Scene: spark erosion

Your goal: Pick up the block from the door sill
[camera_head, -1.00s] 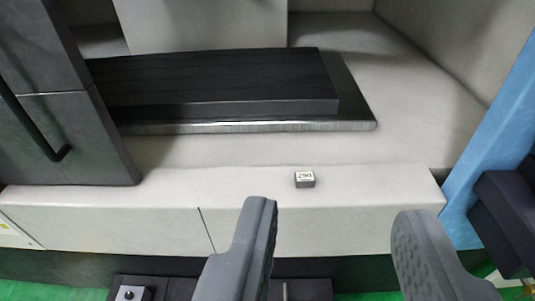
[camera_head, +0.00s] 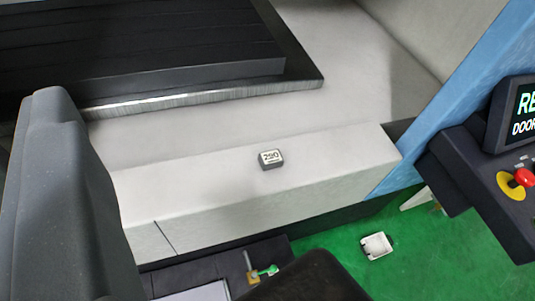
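The block (camera_head: 271,159) is small and dark with a pale top marked "290". My gripper (camera_head: 187,178) is open and empty. One large grey finger shows at the left, and a dark shape at the bottom edge looks like the other finger, partly cut off. Nothing covers the block.
A dark slab (camera_head: 150,50) on a metal-edged plate lies behind the sill at upper left. A blue post (camera_head: 440,110) and a control panel with a red button (camera_head: 524,177) stand at the right. A white item (camera_head: 376,246) lies on the green floor.

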